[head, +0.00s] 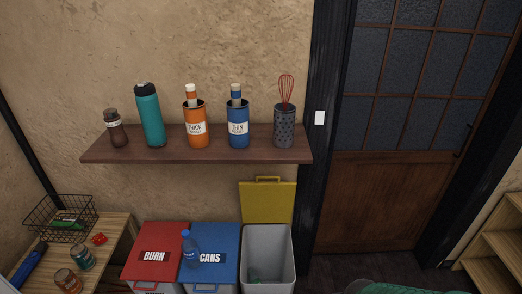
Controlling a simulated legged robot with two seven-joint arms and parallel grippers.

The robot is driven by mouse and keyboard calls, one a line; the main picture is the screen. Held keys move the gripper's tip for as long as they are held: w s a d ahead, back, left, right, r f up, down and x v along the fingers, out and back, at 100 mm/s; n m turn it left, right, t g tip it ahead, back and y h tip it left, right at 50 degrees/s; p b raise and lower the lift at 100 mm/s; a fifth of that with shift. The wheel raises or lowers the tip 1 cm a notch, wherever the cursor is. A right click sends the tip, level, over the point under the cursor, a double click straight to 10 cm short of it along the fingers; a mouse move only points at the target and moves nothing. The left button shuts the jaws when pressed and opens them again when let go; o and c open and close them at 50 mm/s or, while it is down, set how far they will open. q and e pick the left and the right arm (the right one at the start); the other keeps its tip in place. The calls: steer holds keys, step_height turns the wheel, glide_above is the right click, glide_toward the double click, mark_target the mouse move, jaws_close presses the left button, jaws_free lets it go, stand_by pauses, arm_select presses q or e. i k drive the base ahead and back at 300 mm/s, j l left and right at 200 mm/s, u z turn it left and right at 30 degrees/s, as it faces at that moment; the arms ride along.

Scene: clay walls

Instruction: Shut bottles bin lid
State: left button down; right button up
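A grey bin (267,239) stands at the right end of the bin row with its yellow lid (268,203) open. The lid is upright against the wall behind the bin, with its handle at the top. No label shows on this lid, so I cannot read that it is the bottles bin. Something small and greenish (256,279) is inside, low down. Neither of my grippers is in view.
Left of the open bin are the shut blue CANS lid (226,243) and red BURN lid (172,237). A wooden shelf (130,153) with bottles and holders hangs above. A wooden table (115,226) stands left. A dark green shape (400,289) shows at the bottom edge.

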mark_target(262, 201)
steer(key=i+l, duration=0.15)
steer(key=i, duration=0.25)
steer(key=i+l+u, duration=0.15)
steer(key=i, duration=0.25)
steer(key=i+l, duration=0.2)
steer(key=i, duration=0.15)
steer(key=j+u, duration=0.05)
